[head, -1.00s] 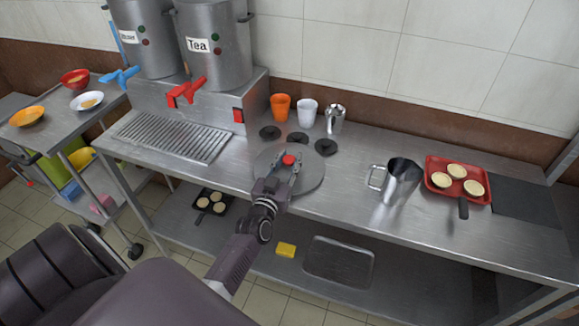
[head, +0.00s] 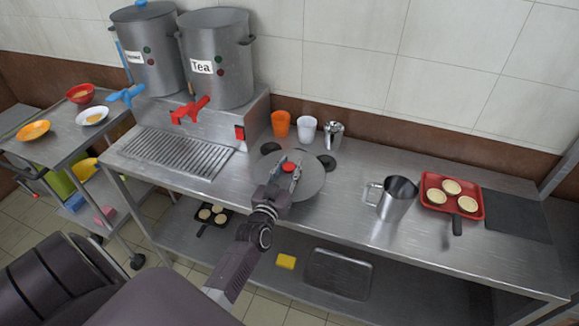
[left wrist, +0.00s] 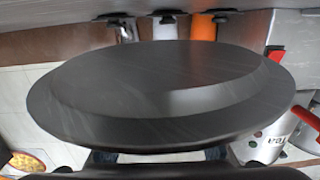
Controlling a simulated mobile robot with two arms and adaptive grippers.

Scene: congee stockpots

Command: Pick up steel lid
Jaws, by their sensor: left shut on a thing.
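The steel lid (head: 309,183) is a round grey disc with a red knob (head: 288,167). It is over the front part of the steel counter and looks raised above it. My left gripper (head: 287,174) is shut on the lid at its knob, one finger on each side. In the left wrist view the broad grey face of the lid (left wrist: 160,95) fills the middle and hides most of the counter. The tea stockpot (head: 222,75) stands at the back left, with a "Tea" label and a red tap. My right gripper is out of view.
An orange cup (head: 281,124), a white cup (head: 306,130) and a steel shaker (head: 333,135) stand behind the lid. Dark round discs (head: 327,163) lie near them. A steel pitcher (head: 397,198) and a red tray (head: 432,211) are to the right.

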